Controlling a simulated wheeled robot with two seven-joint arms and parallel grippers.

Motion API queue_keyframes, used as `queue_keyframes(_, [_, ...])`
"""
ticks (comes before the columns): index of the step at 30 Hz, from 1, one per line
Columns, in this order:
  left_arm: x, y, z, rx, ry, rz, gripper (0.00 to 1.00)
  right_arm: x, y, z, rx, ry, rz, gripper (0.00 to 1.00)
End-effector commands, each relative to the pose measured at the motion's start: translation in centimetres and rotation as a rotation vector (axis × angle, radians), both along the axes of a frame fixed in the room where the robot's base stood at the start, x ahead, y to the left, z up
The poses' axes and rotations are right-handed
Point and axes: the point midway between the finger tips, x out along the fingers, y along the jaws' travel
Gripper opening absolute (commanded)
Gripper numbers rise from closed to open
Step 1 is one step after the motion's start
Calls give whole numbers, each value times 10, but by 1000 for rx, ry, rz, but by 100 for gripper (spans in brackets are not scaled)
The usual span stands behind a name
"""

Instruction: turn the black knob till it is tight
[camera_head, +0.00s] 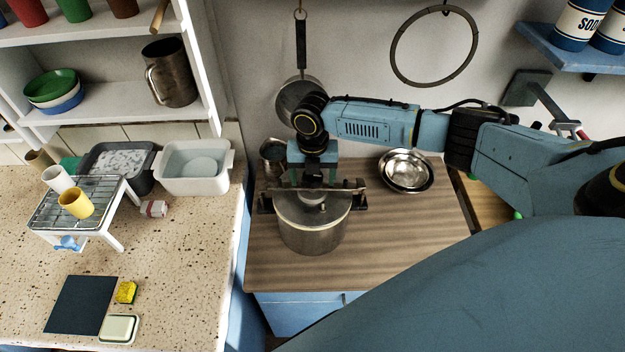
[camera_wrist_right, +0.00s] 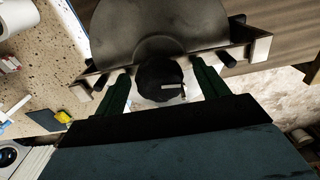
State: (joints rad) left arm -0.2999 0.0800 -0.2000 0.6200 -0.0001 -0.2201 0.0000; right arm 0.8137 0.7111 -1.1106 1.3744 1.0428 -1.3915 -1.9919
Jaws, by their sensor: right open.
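The black knob (camera_wrist_right: 161,80) sits on top of the lid clamp bar of a metal pot; a pale mark shows on its top. In the head view the knob is mostly hidden behind my right gripper (camera_head: 318,183). The pot (camera_head: 313,235) stands on the wooden counter, with a crossbar (camera_head: 357,187) over its lid. My right gripper points down from above. In the wrist view its two green fingers (camera_wrist_right: 161,90) are open, one on each side of the knob, with gaps visible. My left gripper is not in view.
Metal bowls (camera_head: 406,171) stand right of the pot, and a metal cup (camera_head: 272,154) behind it. A pan (camera_head: 298,98) hangs on the wall. On the left, a speckled counter holds a wire rack (camera_head: 100,190), a white basin (camera_head: 193,168) and a dark mat (camera_head: 80,305).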

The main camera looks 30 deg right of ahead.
Motion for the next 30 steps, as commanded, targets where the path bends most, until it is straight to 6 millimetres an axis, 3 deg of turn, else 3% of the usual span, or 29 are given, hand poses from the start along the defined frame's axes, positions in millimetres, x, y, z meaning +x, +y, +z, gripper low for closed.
queue_keyframes(23, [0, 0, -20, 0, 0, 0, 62, 1, -1, -2, -2, -1, 1072, 73])
queue_keyframes(30, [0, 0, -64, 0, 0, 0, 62, 7, 1, -4, -4, -11, 1099, 73])
